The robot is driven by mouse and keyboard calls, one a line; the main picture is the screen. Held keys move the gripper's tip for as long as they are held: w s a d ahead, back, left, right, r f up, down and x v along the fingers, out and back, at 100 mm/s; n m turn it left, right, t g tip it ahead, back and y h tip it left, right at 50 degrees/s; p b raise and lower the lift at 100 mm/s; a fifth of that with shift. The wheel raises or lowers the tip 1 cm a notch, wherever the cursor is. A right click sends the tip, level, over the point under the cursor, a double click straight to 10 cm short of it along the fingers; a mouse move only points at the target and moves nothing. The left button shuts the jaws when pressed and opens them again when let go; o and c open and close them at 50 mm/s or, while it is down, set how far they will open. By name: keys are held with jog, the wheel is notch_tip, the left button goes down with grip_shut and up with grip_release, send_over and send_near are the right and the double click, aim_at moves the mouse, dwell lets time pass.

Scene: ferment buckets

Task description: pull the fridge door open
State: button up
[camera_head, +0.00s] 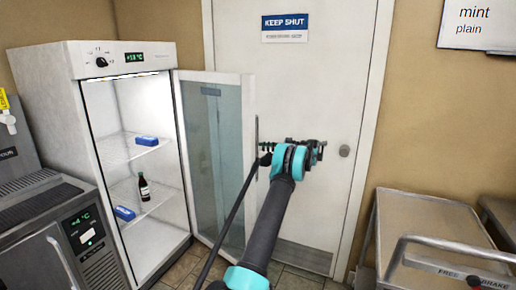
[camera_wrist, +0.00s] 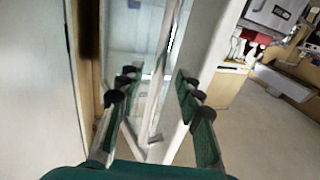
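The white fridge (camera_head: 60,95) stands at the left in the head view. Its glass door (camera_head: 212,150) is swung well open, showing the lit shelves. The door's upright handle (camera_head: 257,133) is on the side facing my gripper. My gripper (camera_head: 266,148) is at the handle, at the door's free edge. In the wrist view my gripper (camera_wrist: 158,92) has its fingers apart, one on each side of a pale upright bar (camera_wrist: 160,75), apparently the handle. I see no firm contact on either side.
A dark bottle (camera_head: 144,187) and blue packs (camera_head: 146,141) sit on the fridge shelves. A closed white room door (camera_head: 315,90) stands behind my gripper. A metal cart (camera_head: 430,214) is at the right. Tiled floor shows between the fridge and the cart.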

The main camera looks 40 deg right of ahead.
jog(key=v, duration=0.8)
jog(key=shift+s, duration=0.1)
